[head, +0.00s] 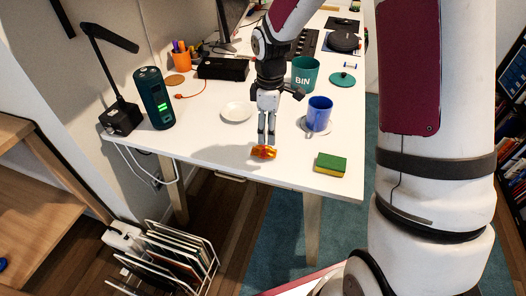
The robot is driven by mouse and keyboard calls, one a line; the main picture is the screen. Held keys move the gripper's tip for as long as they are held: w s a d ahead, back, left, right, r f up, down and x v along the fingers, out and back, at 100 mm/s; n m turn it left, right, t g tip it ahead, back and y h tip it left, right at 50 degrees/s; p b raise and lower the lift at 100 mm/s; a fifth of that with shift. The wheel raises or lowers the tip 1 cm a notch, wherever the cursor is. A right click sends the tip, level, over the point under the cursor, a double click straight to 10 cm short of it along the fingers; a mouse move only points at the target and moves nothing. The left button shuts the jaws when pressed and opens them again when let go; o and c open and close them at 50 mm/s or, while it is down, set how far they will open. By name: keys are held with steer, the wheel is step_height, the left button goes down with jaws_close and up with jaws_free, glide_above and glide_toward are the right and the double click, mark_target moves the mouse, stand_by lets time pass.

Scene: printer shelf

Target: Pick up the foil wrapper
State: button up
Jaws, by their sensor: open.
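A small crumpled orange and red wrapper (263,152), which looks like the foil wrapper, lies on the white desk (215,140) near its front edge. My gripper (266,137) points down right at the wrapper, with its fingers just behind and above it. The fingers are open, with a narrow gap between them. I cannot tell whether the fingertips touch the wrapper or stand apart from it.
A green and yellow sponge (330,165) lies to the right, and a blue mug (319,114) stands behind it. A white saucer (237,111) and a dark green speaker (154,98) are to the left. A green bin (304,75) stands behind my gripper.

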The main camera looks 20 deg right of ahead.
mark_target(266, 148)
step_height(266, 148, down, 3)
steer(key=shift+r, duration=0.1)
steer(key=shift+a+f+b, duration=0.15)
steer(key=shift+f+b, duration=0.1)
steer(key=shift+f, duration=1.1)
steer(key=shift+a+f+b, duration=0.15)
steer(key=shift+f+b, duration=0.05)
steer(key=shift+f, duration=1.15)
steer(key=shift+c, duration=0.5)
steer(key=c, duration=0.7)
